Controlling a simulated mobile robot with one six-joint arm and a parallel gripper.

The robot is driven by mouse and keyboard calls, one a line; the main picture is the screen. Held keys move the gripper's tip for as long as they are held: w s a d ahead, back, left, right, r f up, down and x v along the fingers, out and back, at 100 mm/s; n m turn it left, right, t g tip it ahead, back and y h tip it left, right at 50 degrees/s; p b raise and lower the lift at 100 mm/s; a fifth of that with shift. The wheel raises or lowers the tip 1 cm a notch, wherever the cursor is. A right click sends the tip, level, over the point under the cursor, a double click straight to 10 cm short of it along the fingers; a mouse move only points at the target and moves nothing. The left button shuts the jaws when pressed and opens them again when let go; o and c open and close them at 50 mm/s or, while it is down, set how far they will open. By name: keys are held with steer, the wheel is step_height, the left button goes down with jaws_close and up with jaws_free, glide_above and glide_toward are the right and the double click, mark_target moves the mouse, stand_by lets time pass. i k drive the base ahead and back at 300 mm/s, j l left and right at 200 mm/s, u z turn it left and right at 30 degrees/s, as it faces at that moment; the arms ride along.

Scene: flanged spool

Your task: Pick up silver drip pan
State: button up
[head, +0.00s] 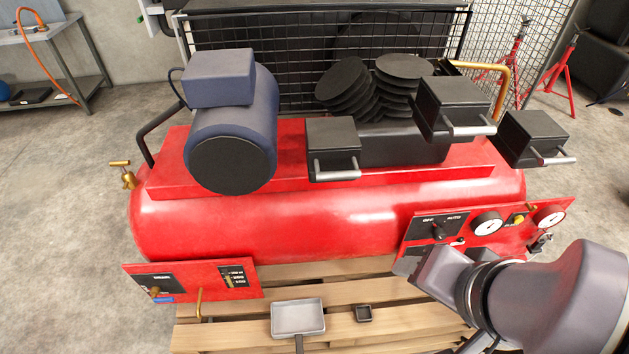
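The silver drip pan (298,316) is a shallow, light grey rectangular pan with a raised rim. It lies flat on the wooden pallet at the bottom centre of the head view, and it looks empty. A thin dark handle runs from its near edge toward the bottom of the picture. My gripper (408,263) is at the lower right, in front of the compressor's right control panel. It is above and to the right of the pan, apart from it. Its fingers are small and dark here, so I cannot tell whether they are open.
A red compressor (320,220) with a dark blue motor (233,135) fills the middle, behind the pan.

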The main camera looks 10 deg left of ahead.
mark_target(296, 318)
steer(key=u, duration=1.1)
steer(key=i+l+u, duration=0.1)
steer(key=u, duration=0.3)
steer(key=i+l+u, duration=0.15)
steer(key=u, duration=0.25)
steer(key=l+u, duration=0.2)
steer(key=u, duration=0.15)
steer(key=i, duration=0.05)
